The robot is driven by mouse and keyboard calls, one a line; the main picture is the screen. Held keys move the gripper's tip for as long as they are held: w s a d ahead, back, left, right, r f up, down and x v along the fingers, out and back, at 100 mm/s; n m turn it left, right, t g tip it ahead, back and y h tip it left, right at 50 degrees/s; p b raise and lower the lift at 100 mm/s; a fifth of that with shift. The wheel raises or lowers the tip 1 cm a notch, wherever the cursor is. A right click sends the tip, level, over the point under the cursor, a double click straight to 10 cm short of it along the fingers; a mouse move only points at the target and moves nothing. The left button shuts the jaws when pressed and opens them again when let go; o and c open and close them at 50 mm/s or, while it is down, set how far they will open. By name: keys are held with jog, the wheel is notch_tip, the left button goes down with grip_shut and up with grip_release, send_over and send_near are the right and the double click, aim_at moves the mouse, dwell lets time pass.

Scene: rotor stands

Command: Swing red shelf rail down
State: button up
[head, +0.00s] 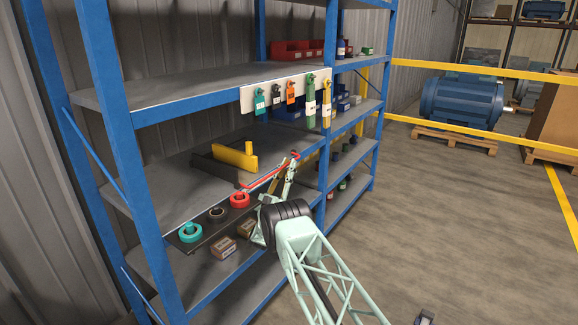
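The red shelf rail (264,176) is a thin red bar along the front edge of the middle shelf. It slopes up to the right, from near the red ring to my gripper. My gripper (290,163) is at the rail's right end, close to the blue upright. Its fingers are small and overlap the rail in this view. I cannot tell whether they touch the rail or how far apart they are. My pale green lattice arm comes in from the lower right and hides part of the lower shelf front.
On the middle shelf are a yellow block (236,157), a red ring (239,200), a black ring (217,214) and a teal ring (189,231). Coloured tags hang from a white board (246,99) above. Small brown boxes (223,247) sit below.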

jog(key=v, duration=0.5)
jog(key=shift+s+a+f, duration=0.1)
jog(key=shift+a+f, duration=0.1)
jog(key=shift+a, duration=0.05)
jog(key=shift+v, duration=1)
jog(key=shift+d, duration=0.15)
jog(key=shift+d, duration=0.1)
